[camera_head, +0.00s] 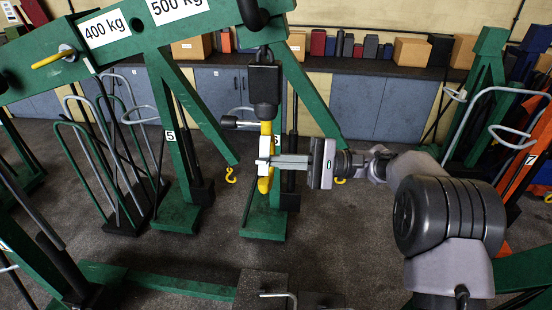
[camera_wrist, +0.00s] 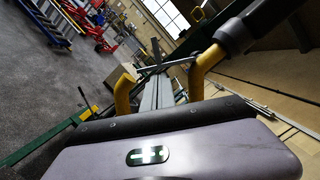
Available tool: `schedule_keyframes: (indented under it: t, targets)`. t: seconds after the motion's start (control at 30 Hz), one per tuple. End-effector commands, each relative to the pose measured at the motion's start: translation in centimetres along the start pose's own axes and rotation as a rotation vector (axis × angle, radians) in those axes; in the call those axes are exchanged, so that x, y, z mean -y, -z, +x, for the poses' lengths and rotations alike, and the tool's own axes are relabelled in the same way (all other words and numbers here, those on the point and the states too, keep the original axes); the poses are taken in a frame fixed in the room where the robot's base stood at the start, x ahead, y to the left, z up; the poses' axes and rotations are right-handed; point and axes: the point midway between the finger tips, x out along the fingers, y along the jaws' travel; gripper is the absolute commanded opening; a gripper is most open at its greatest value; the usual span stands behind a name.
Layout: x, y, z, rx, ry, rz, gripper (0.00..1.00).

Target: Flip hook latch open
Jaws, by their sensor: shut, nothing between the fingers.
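A yellow hook (camera_head: 266,130) hangs from a black block (camera_head: 263,84) on the green crane's boom. A pale piece, possibly the latch, shows across the hook's opening, but I cannot tell it clearly from the fingertips. My gripper (camera_head: 268,161) comes in from the right with its fingers shut and empty. The fingertips are at the hook and overlap its lower part. In the wrist view the grey fingers (camera_wrist: 158,88) reach between two yellow parts of the hook (camera_wrist: 203,70). Contact with the latch cannot be made out.
The green boom (camera_head: 130,38) with weight labels runs above the hook. Green crane posts (camera_head: 265,215) stand behind and below it. Blue-grey cabinets (camera_head: 355,105) line the back wall. Open floor shows between the frames.

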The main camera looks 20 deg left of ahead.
Motion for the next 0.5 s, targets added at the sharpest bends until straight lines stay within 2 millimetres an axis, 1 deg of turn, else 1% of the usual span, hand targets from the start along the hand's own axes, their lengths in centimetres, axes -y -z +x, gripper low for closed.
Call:
schedule_keyframes:
  t: [0.23,0.5]
  targets:
    - [-0.04,-0.06,0.0,0.0,0.004,0.015,0.0]
    - [-0.31,-0.5,0.11,0.0,0.026,0.109,0.0]
